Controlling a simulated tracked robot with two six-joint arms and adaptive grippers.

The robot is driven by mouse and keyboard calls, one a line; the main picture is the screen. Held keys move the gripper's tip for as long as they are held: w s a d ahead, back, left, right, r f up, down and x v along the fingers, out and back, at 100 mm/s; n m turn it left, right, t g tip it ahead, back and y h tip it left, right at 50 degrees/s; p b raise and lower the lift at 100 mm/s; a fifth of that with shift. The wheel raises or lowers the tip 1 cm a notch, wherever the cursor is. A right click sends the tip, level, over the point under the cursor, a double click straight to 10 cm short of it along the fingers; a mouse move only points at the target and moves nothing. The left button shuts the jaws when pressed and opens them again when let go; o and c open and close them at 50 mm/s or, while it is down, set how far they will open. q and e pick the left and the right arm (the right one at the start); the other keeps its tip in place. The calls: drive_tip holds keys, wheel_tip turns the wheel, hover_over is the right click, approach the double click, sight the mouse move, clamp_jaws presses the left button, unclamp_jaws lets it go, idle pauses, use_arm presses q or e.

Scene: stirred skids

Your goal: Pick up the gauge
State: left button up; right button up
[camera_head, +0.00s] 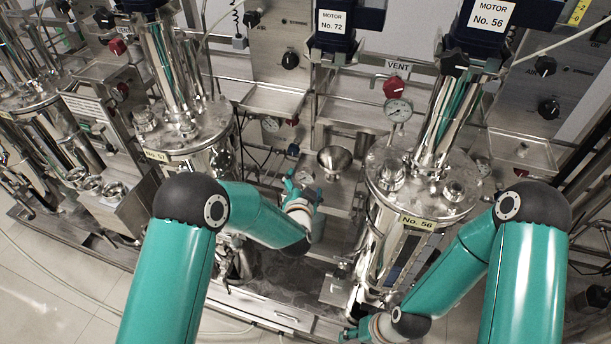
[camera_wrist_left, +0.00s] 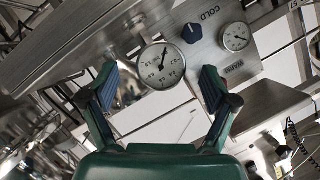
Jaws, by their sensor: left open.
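A round white-faced gauge (camera_wrist_left: 162,65) with a metal rim and black needle shows in the left wrist view, ahead of my left gripper (camera_wrist_left: 157,88) and between the lines of its two fingers. The fingers are apart, with nothing between the pads. In the head view my left gripper (camera_head: 304,184) is near the middle, just below a steel funnel-like bowl. A second, smaller-looking gauge (camera_wrist_left: 236,37) sits on a panel to the right in the wrist view. My right gripper (camera_head: 352,331) is low in the head view, small and partly hidden; its jaws cannot be made out.
Steel vessel No. 56 (camera_head: 420,190) stands right of my left gripper, another vessel (camera_head: 185,130) to its left. The bowl (camera_head: 334,160) is close above it. A vent gauge (camera_head: 398,110) and red knob (camera_head: 396,86) are behind. Open floor (camera_head: 50,290) lies at lower left.

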sight(305, 179)
use_arm(q)
drive_tip(key=shift+p+x, duration=0.4)
drive_tip(key=shift+x, duration=1.65)
drive_tip(key=shift+r, duration=0.1)
drive_tip(key=c, duration=1.4)
drive_tip(key=shift+o, duration=0.2)
wheel_tip(305, 179, up, 10)
drive_tip(key=shift+b, duration=0.5)
